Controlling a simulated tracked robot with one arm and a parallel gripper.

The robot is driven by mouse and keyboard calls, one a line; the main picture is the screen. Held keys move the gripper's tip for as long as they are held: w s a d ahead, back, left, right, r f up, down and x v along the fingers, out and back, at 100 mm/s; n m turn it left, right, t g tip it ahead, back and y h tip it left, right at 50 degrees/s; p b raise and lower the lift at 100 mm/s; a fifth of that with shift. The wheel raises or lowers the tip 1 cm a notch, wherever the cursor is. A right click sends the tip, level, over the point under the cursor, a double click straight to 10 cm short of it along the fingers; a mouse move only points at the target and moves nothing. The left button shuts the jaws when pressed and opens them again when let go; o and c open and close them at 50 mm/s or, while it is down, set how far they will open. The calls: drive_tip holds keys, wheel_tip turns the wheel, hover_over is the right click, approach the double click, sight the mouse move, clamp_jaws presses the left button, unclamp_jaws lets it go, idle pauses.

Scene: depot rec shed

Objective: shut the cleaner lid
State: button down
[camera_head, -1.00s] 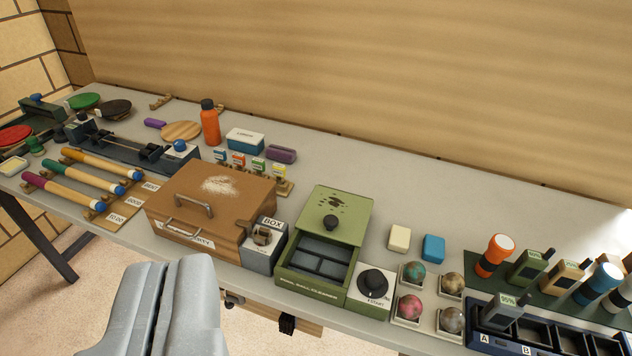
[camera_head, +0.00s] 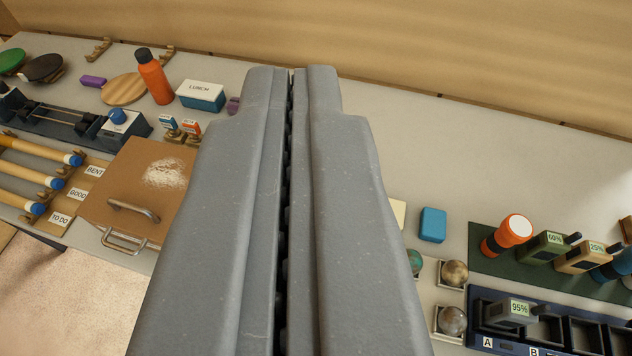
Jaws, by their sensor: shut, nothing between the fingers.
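My gripper (camera_head: 292,75) is shut and empty, pointing away from the camera over the bench in the middle of the view. The green ball cleaner with its lid is hidden behind my gripper now. One second ago it showed as a green box with its lid slid back, a round black knob on the lid and the inner compartments uncovered. The lid's present state cannot be seen.
A brown box (camera_head: 125,187) with a metal handle is left of my gripper. A blue block (camera_head: 432,225), balls in small trays (camera_head: 453,273) and a dark blue charger rack (camera_head: 478,314) are to the right.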

drive_tip(key=w+d+f+m+g+p, duration=0.1)
drive_tip(key=w+f+g+p, duration=0.5)
drive_tip(key=w+f, duration=0.9)
drive_tip(key=w+f+g+p, duration=0.1)
drive_tip(key=w+f, duration=0.3)
drive_tip(key=f, duration=0.4)
drive_tip(key=w+f+g+p, duration=0.2)
drive_tip(key=w+f+p, duration=0.1)
drive_tip(key=f, duration=0.6)
drive_tip(key=w+f+g+p, duration=0.2)
drive_tip(key=w+f, duration=0.3)
drive_tip(key=f, duration=0.4)
drive_tip(key=shift+w+f+m+h, duration=0.15)
drive_tip(key=shift+w+m+h, duration=0.15)
drive_tip(key=shift+w+m, duration=0.1)
drive_tip(key=shift+s+a+f, duration=0.1)
drive_tip(key=shift+f, duration=0.1)
drive_tip(key=shift+s+a+f, duration=0.1)
drive_tip(key=shift+s+a, duration=0.05)
drive_tip(key=shift+s, duration=0.75)
drive_tip(key=shift+s+a+f, duration=0.1)
drive_tip(key=shift+s+a, duration=0.05)
drive_tip(key=shift+s, duration=0.75)
